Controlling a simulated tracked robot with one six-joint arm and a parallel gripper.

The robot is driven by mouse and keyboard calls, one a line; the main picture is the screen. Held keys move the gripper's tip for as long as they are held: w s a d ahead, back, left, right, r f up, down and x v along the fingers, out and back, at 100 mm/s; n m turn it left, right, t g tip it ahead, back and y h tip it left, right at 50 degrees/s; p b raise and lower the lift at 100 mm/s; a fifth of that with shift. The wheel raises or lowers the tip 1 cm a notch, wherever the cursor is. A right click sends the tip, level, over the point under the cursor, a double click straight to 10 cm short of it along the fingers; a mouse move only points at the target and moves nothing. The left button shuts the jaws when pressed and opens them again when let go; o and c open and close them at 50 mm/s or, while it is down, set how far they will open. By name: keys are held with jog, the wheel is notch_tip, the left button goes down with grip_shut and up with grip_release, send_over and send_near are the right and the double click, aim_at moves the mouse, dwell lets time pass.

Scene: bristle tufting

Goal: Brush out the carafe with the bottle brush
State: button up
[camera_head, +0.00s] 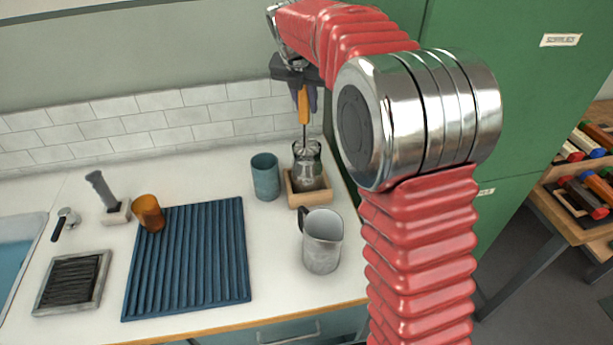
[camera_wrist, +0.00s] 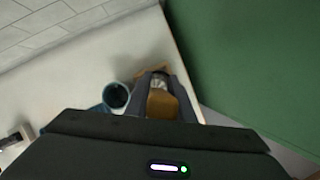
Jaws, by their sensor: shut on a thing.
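The glass carafe (camera_head: 307,166) stands upright in a square wooden holder (camera_head: 294,196) near the back right of the counter. My gripper (camera_head: 303,92) is above the carafe, shut on the orange handle of the bottle brush (camera_head: 304,107). The brush hangs upright, and its thin wire runs down to the carafe's mouth. Its lower end seems to be inside the carafe; the bristles are hard to make out through the glass. In the wrist view, the brush handle (camera_wrist: 162,103) sits between the fingers, with part of the carafe (camera_wrist: 158,80) beyond it.
A teal cup (camera_head: 265,177) stands just left of the holder, and a metal pitcher (camera_head: 322,242) in front. A blue ribbed mat (camera_head: 190,258), an amber cup (camera_head: 148,213) and a grey-handled tool (camera_head: 103,190) are further left. A green cabinet (camera_head: 530,90) rises close on the right.

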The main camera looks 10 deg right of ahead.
aim_at(306, 116)
jog(key=shift+f, duration=2.1)
jog(key=shift+w+d, duration=0.25)
jog(key=shift+d, duration=0.2)
jog(key=shift+s+d, duration=0.3)
jog(key=shift+d, duration=0.15)
jog(key=shift+r, duration=0.15)
jog(key=shift+r, duration=2.35)
